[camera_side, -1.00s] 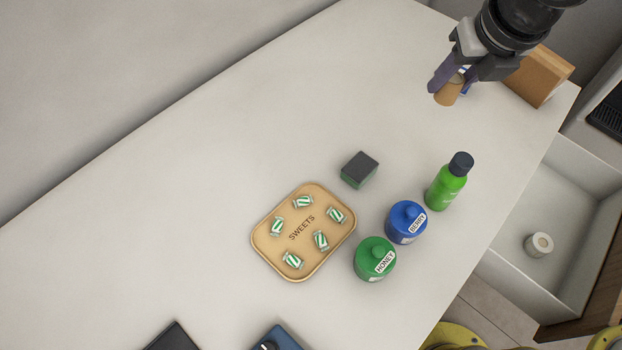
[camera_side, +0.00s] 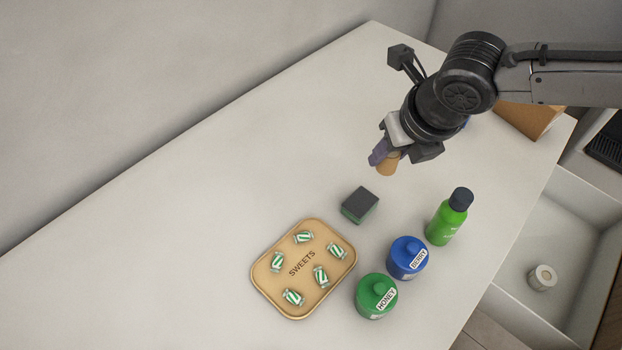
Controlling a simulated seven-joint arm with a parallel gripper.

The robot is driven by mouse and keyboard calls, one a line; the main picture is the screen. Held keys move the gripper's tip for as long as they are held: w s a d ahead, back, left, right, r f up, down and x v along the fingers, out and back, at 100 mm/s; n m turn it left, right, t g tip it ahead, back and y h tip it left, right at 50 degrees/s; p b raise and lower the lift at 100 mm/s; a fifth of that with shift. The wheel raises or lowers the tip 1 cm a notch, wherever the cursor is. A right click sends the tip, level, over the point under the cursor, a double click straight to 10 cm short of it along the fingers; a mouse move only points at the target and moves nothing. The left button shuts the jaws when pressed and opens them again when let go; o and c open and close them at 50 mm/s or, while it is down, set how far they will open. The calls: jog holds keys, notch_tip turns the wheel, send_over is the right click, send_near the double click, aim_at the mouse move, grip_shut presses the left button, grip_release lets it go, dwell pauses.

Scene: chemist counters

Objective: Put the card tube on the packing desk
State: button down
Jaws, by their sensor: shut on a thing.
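The card tube (camera_side: 388,166) is a small tan cylinder. My gripper (camera_side: 386,160) is shut on it and holds it above the white counter (camera_side: 200,190), behind the sponge. The fingers and wrist hide part of the tube. I cannot tell from this view which surface is the packing desk.
A dark-topped green sponge (camera_side: 360,205) lies just in front of my gripper. The sweets tray (camera_side: 262,284) with several wrapped sweets, a green honey jar (camera_side: 376,297), a blue berry jar (camera_side: 407,258) and a green bottle (camera_side: 447,218) stand nearby. The counter's left side is clear.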

jog(key=w+a+f, duration=0.7)
jog(key=w+f, duration=0.1)
jog(key=shift+a, duration=0.25)
jog(key=shift+w+a+f, duration=0.3)
jog(key=shift+w+f, duration=0.05)
jog(key=shift+f, duration=1.75)
jog(key=shift+f, duration=0.1)
jog(key=c, duration=0.5)
grip_release()
jog(key=v, duration=1.2)
